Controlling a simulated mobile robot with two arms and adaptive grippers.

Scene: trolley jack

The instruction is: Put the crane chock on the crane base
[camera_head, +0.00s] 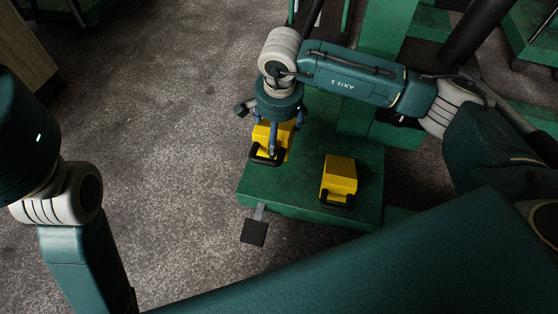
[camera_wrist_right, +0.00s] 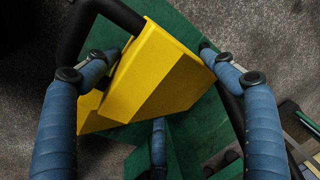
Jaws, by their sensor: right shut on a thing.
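A yellow crane chock (camera_head: 262,134) with a black handle is under my right gripper (camera_head: 273,135), at the far left part of the green crane base (camera_head: 290,200). In the right wrist view, the blue fingers of my right gripper (camera_wrist_right: 160,60) are closed around the yellow chock (camera_wrist_right: 160,80). I cannot tell whether this chock touches the base or hangs just above it. A second yellow chock (camera_head: 340,174) with a black handle sits on the right part of the base. My left gripper is out of view.
A small black plate (camera_head: 254,232) on a bracket sticks out from the base's front left corner. Green crane posts (camera_head: 385,30) rise behind the base. The grey floor (camera_head: 170,130) to the left is clear.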

